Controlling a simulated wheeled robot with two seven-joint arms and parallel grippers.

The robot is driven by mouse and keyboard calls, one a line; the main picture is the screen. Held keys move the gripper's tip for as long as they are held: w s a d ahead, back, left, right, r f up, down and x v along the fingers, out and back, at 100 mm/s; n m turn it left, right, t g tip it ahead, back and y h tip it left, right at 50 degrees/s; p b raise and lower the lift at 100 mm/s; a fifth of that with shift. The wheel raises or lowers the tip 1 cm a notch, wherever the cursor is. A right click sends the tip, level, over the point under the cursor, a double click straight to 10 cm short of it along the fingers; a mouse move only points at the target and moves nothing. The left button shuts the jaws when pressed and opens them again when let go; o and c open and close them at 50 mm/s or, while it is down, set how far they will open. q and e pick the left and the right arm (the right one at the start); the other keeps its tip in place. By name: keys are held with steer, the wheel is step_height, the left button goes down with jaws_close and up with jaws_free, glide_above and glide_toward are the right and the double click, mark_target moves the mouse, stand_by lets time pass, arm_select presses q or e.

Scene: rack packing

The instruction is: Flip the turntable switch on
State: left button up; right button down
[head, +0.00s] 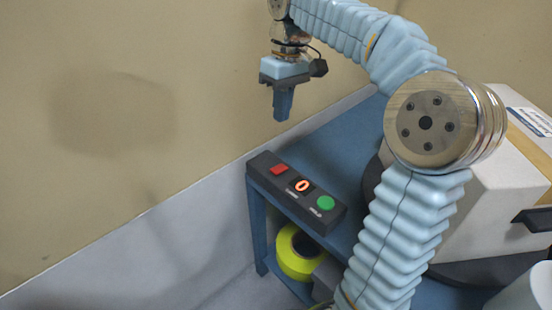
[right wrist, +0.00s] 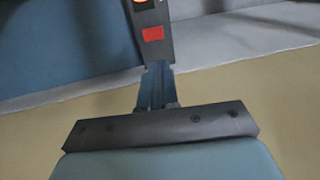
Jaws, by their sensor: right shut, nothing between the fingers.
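A dark switch box (head: 297,192) sits on the front left edge of a blue table. My right gripper (head: 283,116) points down, shut and empty, above and apart from the red-button end of the box. In the right wrist view the shut fingers (right wrist: 156,75) line up with the end of the box, and the red button (right wrist: 152,34) shows just beyond them. My left gripper is in neither view.
A white carton (head: 490,205) with tan tape stands on a dark round turntable (head: 372,180) at the right, partly behind my arm. A yellow roll (head: 299,254) lies on the shelf under the blue table (head: 325,150). A tan wall is behind.

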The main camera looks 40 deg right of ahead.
mark_target(275, 171)
steer(key=f, duration=0.4)
steer(key=a+f+b, duration=0.1)
steer(key=f, duration=0.3)
steer(key=f+b, duration=0.1)
steer(key=f, duration=0.3)
steer(key=shift+a+f, duration=0.3)
steer(key=shift+f, duration=0.6)
steer(key=shift+s+a+f, duration=0.1)
steer(key=shift+a+f, duration=0.05)
steer(key=shift+f, duration=0.1)
steer(key=shift+r, duration=0.1)
steer(key=shift+d+r, duration=0.15)
steer(key=shift+d, duration=0.65)
